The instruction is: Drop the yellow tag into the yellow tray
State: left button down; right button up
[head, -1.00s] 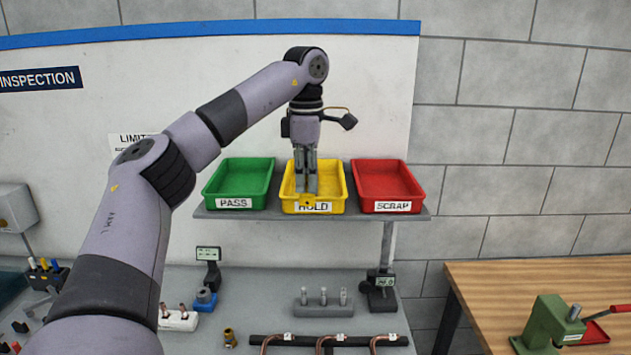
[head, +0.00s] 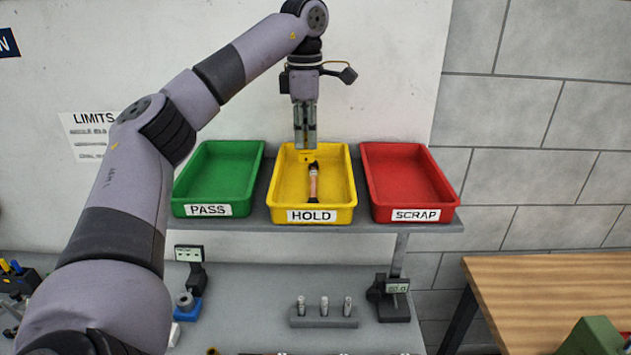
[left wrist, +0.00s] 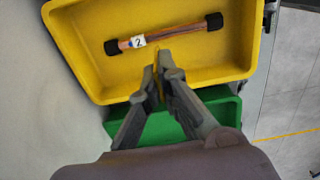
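The yellow tray (head: 348,185), labelled HOLD, stands on a shelf between the green and red trays. My left gripper (head: 306,147) hangs fingers-down over the back part of the yellow tray. Its fingers are shut on the yellow tag (head: 306,157), a small piece with a dark hole showing just below the fingertips. In the left wrist view the tag (left wrist: 157,90) is a thin yellow edge between the fingers (left wrist: 160,72), hard to tell from the yellow tray (left wrist: 222,72) behind. My right gripper is not in view.
A copper tube (head: 313,185) with black ends and a numbered white label lies in the yellow tray. The green PASS tray (head: 216,180) and red SCRAP tray (head: 408,180) flank it and look empty. Gauges and a grey block with pins (head: 324,318) are below the shelf.

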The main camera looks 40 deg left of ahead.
pick_arm(q)
jog(key=shift+s+f, duration=0.1)
jog(key=shift+f, duration=0.6)
jog(key=shift+w+a+f, duration=0.15)
jog(key=shift+a+f, duration=0.1)
jog(key=shift+f, duration=0.25)
jog(key=shift+w+a+f, duration=0.15)
jog(key=shift+a+f, duration=0.05)
jog(key=shift+f, duration=0.3)
jog(key=shift+w+f, duration=0.1)
jog(key=shift+f, duration=0.35)
jog(key=shift+d+r, duration=0.1)
jog(key=c, duration=1.9)
grip_release()
jog(key=shift+c, duration=0.2)
jog(key=shift+o, duration=1.1)
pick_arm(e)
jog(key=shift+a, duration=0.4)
